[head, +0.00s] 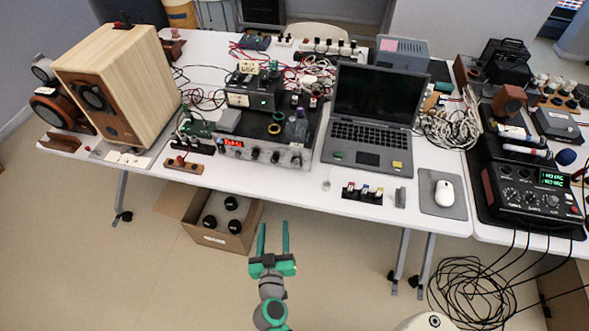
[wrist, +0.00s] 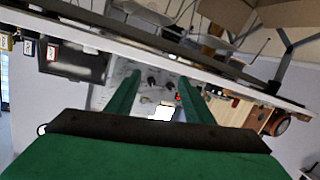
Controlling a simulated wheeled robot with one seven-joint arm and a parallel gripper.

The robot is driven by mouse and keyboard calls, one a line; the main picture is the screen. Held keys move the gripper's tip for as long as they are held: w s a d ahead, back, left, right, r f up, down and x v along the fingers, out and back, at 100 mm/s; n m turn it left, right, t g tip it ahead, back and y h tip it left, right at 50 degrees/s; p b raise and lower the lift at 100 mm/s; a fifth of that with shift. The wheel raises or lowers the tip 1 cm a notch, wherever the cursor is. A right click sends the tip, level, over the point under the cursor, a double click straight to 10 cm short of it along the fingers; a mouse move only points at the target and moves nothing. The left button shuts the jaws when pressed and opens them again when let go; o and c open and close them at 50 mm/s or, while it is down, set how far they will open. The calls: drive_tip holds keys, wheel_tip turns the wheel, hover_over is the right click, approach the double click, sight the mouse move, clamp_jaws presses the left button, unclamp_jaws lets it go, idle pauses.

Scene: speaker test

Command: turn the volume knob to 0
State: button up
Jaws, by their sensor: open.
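A silver-fronted amplifier (head: 263,148) with a red lit display and a row of dark knobs (head: 275,157) stands at the table's front edge in the head view. I cannot read the labels, so I cannot tell which knob is volume or where it points. My gripper (head: 273,226) is open and empty, in front of the table and apart from the amplifier. In the wrist view, which looks upside down, the green fingers (wrist: 159,78) are spread, with small dark knobs (wrist: 152,80) and a red display showing between them.
A wooden speaker (head: 130,85) stands left of the amplifier and an open laptop (head: 370,120) right of it. A black mixer-like unit (head: 535,190) with knobs sits far right. A cardboard box (head: 222,240) is under the table. Cables lie on the floor at right.

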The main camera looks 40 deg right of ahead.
sight(295, 165)
drive_tip(key=w+d+r+m+h, duration=0.1)
drive_tip(key=w+d+r, duration=0.1)
drive_tip(key=w+d, duration=0.2)
drive_tip(key=w+d+r+m+h, duration=0.1)
drive_tip(key=w+d+r, duration=0.1)
drive_tip(key=w+d, duration=0.2)
drive_tip(key=w+d+r+m+g+h, duration=0.1)
drive_tip(key=w+d, duration=0.3)
drive_tip(key=d, duration=0.5)
drive_tip(key=shift+w+r+h, duration=0.2)
drive_tip(key=shift+r+h, duration=0.2)
drive_tip(key=shift+h, duration=0.2)
drive_tip(key=shift+c, duration=0.3)
drive_tip(key=c, duration=1)
